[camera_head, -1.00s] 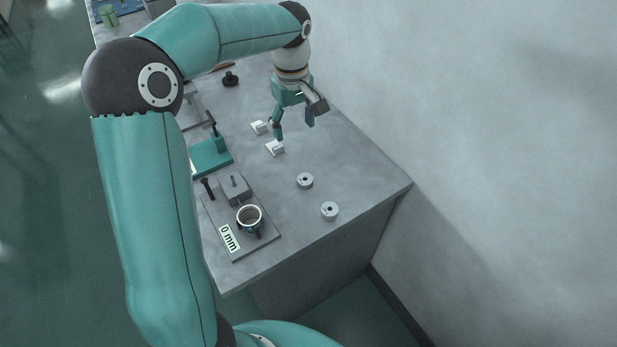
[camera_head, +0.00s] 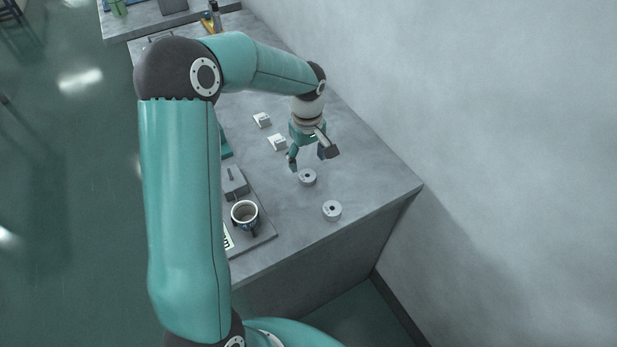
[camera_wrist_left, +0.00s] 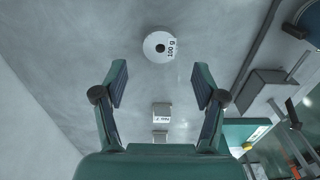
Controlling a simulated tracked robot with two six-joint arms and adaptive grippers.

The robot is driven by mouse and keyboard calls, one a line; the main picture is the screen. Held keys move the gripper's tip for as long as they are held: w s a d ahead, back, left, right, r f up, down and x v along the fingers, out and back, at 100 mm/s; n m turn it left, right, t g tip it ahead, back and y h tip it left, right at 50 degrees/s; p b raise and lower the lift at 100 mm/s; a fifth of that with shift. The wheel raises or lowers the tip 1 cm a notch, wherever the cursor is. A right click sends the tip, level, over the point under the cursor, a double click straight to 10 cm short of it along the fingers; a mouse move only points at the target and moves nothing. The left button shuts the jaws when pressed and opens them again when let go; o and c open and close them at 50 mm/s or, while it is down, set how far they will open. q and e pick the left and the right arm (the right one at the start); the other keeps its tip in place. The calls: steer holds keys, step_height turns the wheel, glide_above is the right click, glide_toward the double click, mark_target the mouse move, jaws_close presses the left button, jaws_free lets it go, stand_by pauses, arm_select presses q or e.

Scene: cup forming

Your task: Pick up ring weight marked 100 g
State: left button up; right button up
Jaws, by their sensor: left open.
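The ring weight marked 100 g (camera_wrist_left: 159,47) is a pale grey disc with a dark centre hole. It lies flat on the bench, ahead of and between my left fingertips in the left wrist view. In the head view it appears to be the ring (camera_head: 308,178) just below my left gripper (camera_head: 310,160). The open left gripper also shows in the wrist view (camera_wrist_left: 161,73); its fingers are empty and apart from the ring. A second ring weight (camera_head: 332,211) lies nearer the bench's front edge; its marking is not readable. My right gripper is not in view.
Two small white blocks (camera_head: 262,120) (camera_head: 278,142) lie behind the gripper. A cup (camera_head: 245,216) stands on a dark plate (camera_head: 262,240) to the left, partly hidden by my arm. The wall (camera_head: 480,110) rises on the right. Bench surface around the rings is clear.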

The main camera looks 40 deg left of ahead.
mark_target(308, 174)
arm_select(q)
steer(key=shift+d+f+p, duration=0.1)
steer(key=shift+f+p, duration=0.6)
steer(key=shift+f, duration=2.45)
steer(key=c, duration=1.3)
steer(key=shift+r, duration=0.1)
